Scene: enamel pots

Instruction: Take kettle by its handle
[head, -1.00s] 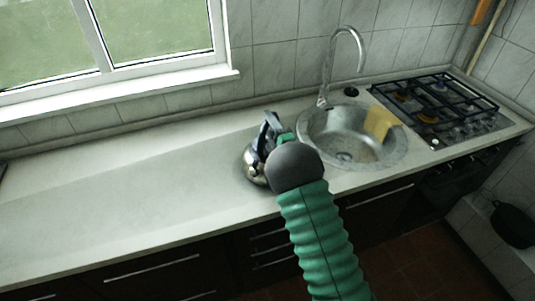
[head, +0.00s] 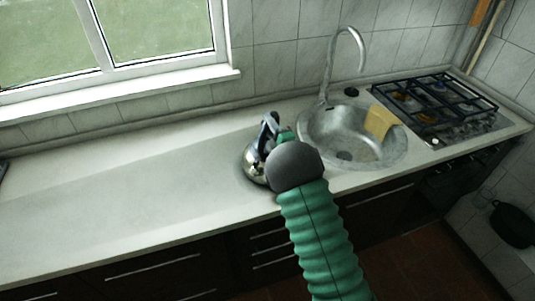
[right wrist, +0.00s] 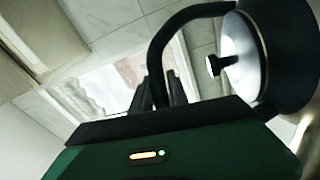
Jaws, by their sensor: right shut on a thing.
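The shiny metal kettle (head: 254,163) stands on the countertop just left of the sink, partly hidden behind my right arm. Its dark handle rises above it. In the right wrist view the kettle (right wrist: 285,45) is at the upper right, with its lid knob showing and its dark curved handle (right wrist: 160,50) arching to the left. My right gripper (right wrist: 162,92) is shut on that handle, its two dark fingers on the handle's lower part. In the head view the right gripper (head: 272,128) is at the kettle's handle, mostly hidden by my wrist. My left gripper is not in view.
The pale countertop (head: 110,200) is clear to the left of the kettle. A round metal sink (head: 345,150) with a tall tap (head: 327,70) and a yellow cloth (head: 380,121) lies to the right. A gas hob (head: 435,105) is beyond it. A window is behind.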

